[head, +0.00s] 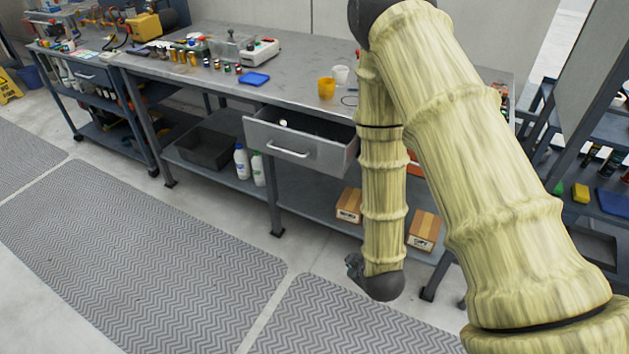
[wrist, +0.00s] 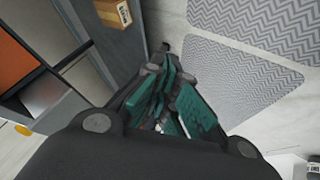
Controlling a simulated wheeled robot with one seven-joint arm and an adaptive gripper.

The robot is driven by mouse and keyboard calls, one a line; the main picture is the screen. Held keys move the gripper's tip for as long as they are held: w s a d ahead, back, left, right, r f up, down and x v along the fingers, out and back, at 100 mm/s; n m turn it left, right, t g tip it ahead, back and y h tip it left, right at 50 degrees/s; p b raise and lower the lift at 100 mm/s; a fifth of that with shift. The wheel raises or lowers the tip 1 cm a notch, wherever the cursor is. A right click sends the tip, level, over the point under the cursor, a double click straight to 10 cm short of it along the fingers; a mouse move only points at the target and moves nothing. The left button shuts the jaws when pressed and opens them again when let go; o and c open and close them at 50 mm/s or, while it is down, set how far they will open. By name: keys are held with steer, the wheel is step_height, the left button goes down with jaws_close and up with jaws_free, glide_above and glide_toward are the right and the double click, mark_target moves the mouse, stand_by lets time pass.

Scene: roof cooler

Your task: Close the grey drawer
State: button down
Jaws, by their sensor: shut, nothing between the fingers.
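The grey drawer (head: 298,149) hangs pulled out under the workbench's front edge in the head view. Its front has a pale bar handle (head: 287,150), and a small white item (head: 284,123) lies inside. The arm passes in front of the bench to the right of the drawer. My gripper (wrist: 168,80) is shut and empty in the wrist view, with teal pads on dark fingers. It is low, below drawer height and apart from the drawer. In the head view only a dark piece of it (head: 354,266) shows at the lower end of the arm.
The workbench (head: 305,80) carries a yellow cup (head: 326,88), a white cup (head: 340,74) and a blue item (head: 254,79). White bottles (head: 242,163) and cardboard boxes (head: 349,205) stand on the lower shelf. An orange panel (head: 414,165) shows behind the arm. The patterned floor mats (head: 130,260) are clear.

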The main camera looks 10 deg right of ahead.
steer(key=w+a+r+n+t+y+b, duration=0.1)
steer(key=w+a+r+n+t+b, duration=0.4)
steer(key=w+b, duration=0.4)
steer(key=w+a+r+n+t+y+b, duration=0.1)
steer(key=w+a+r+n+t+b, duration=0.1)
steer(key=w+r+n+t+b, duration=0.5)
steer(key=g+b, duration=0.2)
steer(key=b, duration=0.1)
glide_toward(310, 154)
steer(key=w+a, duration=0.1)
steer(key=a, duration=0.2)
steer(key=shift+m, duration=0.3)
steer(key=shift+w+d+b, duration=0.3)
steer(key=shift+w+d, duration=0.3)
steer(key=shift+w, duration=0.3)
steer(key=shift+w+d+b, duration=0.3)
steer(key=shift+w+d, duration=0.35)
steer(key=shift+w, duration=0.25)
steer(key=w+d, duration=0.2)
steer(key=w, duration=0.1)
steer(key=w+d, duration=0.3)
steer(key=w, duration=0.1)
steer(key=w+d, duration=0.2)
steer(key=w, duration=0.1)
steer(key=shift+w+d+p, duration=0.35)
steer(key=shift+w+d, duration=0.25)
steer(key=shift+w, duration=0.05)
steer(key=shift+d+r, duration=0.1)
steer(key=shift+r, duration=0.15)
